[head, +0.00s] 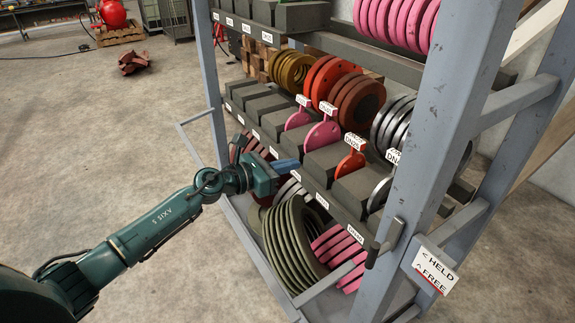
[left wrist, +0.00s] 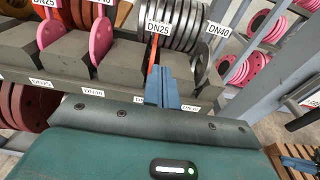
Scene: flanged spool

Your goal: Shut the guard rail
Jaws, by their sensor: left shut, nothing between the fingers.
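My left gripper (head: 288,166) reaches in from the left, its blue-grey fingers shut and empty, in front of the rack's middle shelf. In the left wrist view the closed fingers (left wrist: 162,88) point at the shelf front, near a DN40 tag. A thin grey bar (head: 196,117) juts out from the left upright at about shelf height; it may be the guard rail, but my arm hides part of that area. A grey lever with a dark grip (head: 384,243) sits at the right upright.
The grey rack (head: 440,110) holds pink, orange and metal flanges on dark blocks. Large green rings (head: 292,245) and pink rings (head: 340,250) stand on the bottom level. The concrete floor (head: 110,150) at left is mostly clear.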

